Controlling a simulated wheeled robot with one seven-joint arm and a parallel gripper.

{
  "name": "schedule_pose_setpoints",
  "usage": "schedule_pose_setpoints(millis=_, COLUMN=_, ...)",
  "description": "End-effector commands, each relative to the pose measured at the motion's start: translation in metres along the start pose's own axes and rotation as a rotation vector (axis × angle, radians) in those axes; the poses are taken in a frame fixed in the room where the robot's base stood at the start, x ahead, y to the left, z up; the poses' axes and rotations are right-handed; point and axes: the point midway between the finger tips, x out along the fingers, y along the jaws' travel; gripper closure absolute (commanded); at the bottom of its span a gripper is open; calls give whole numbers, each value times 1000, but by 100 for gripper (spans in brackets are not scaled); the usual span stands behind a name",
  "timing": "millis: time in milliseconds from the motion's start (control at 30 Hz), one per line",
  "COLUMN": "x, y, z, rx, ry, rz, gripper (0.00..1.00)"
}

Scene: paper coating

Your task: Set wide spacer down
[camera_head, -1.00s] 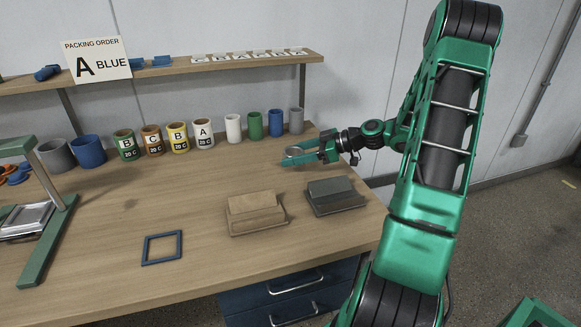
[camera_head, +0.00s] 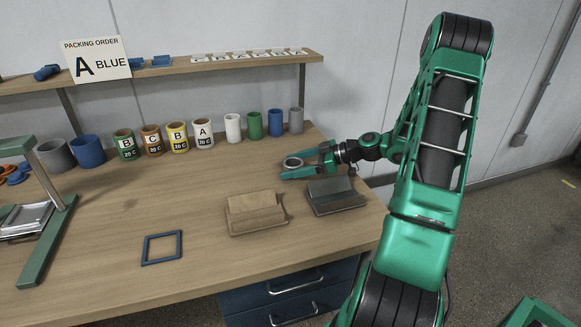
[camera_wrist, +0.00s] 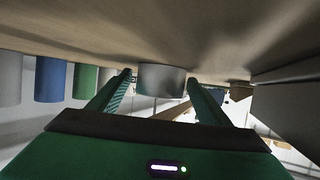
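The wide spacer, a short grey metal ring (camera_head: 293,163), is at the right side of the wooden table, between the fingers of my gripper (camera_head: 292,166). In the wrist view the spacer (camera_wrist: 161,80) appears as a smooth grey band between the two green fingertips, and its edge seems to meet the wooden surface, which shows at the top of the picture. My gripper (camera_wrist: 159,82) is open around it, with a narrow gap visible at least on the left side.
A dark grey slotted block (camera_head: 335,195) stands just in front of my gripper, with a wooden block (camera_head: 256,212) to its left. A row of cups (camera_head: 203,133) lines the back. A dark square frame (camera_head: 161,248) lies front left. The table's middle is clear.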

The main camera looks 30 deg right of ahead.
Motion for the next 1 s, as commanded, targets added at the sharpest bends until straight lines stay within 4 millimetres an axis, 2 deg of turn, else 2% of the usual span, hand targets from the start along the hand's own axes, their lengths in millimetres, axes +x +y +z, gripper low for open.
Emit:
schedule_pose_setpoints(millis=167, x=0, y=0, z=-2, rx=-1, ry=0, rz=0, gripper=29)
schedule_pose_setpoints(millis=267, x=-8, y=0, z=-2, rx=-1, ry=-1, rz=1, gripper=29)
schedule_pose_setpoints(millis=367, x=-23, y=1, z=-2, rx=-1, ry=-2, rz=3, gripper=29)
schedule_pose_setpoints(millis=700, x=-89, y=1, z=-2, rx=-2, ry=-1, rz=2, gripper=29)
schedule_pose_setpoints(millis=833, x=-107, y=0, z=-2, rx=0, ry=-1, rz=1, gripper=29)
schedule_pose_setpoints(millis=1000, x=-118, y=0, z=-2, rx=-1, ry=0, rz=-1, gripper=29)
